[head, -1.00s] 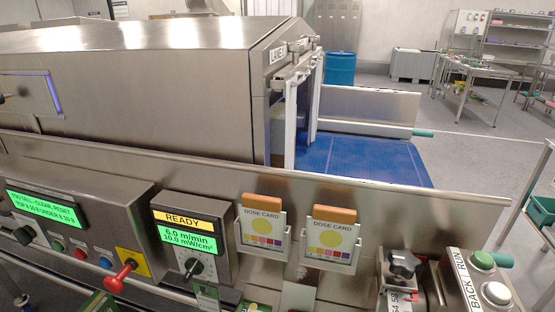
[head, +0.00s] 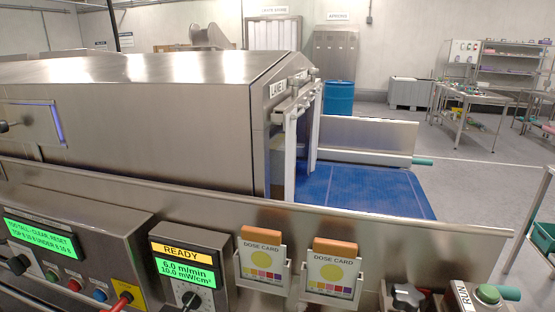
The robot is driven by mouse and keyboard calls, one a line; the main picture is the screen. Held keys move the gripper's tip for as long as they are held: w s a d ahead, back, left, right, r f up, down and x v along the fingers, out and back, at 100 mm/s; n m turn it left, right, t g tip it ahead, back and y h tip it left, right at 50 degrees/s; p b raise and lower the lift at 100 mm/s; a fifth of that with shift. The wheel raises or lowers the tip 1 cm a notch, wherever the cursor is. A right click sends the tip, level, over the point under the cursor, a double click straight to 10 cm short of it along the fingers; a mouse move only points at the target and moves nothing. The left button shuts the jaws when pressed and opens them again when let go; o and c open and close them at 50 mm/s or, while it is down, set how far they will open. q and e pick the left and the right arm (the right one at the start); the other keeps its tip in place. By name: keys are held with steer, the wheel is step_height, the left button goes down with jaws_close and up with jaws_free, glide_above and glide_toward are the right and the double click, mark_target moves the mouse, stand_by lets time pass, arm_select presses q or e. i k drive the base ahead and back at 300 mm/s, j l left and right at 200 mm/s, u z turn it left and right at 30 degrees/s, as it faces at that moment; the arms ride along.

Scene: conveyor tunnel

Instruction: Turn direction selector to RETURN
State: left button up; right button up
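No control in view carries a readable RETURN label, so I cannot tell which one is the direction selector. A black rotary knob (head: 407,297) stands on a small metal box at the lower right, cut by the bottom edge. Another black knob (head: 191,300) is under the green display of the READY panel (head: 188,262). A third dark knob (head: 18,264) is at the far left of the console. Neither of my grippers shows in the head view.
A red knob (head: 122,301) and small buttons line the left console (head: 90,235). Two dose card holders (head: 261,262) hang on the front rail. A blue belt (head: 370,190) leaves the tunnel (head: 150,125).

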mark_target(19, 265)
steer(key=u, duration=1.3)
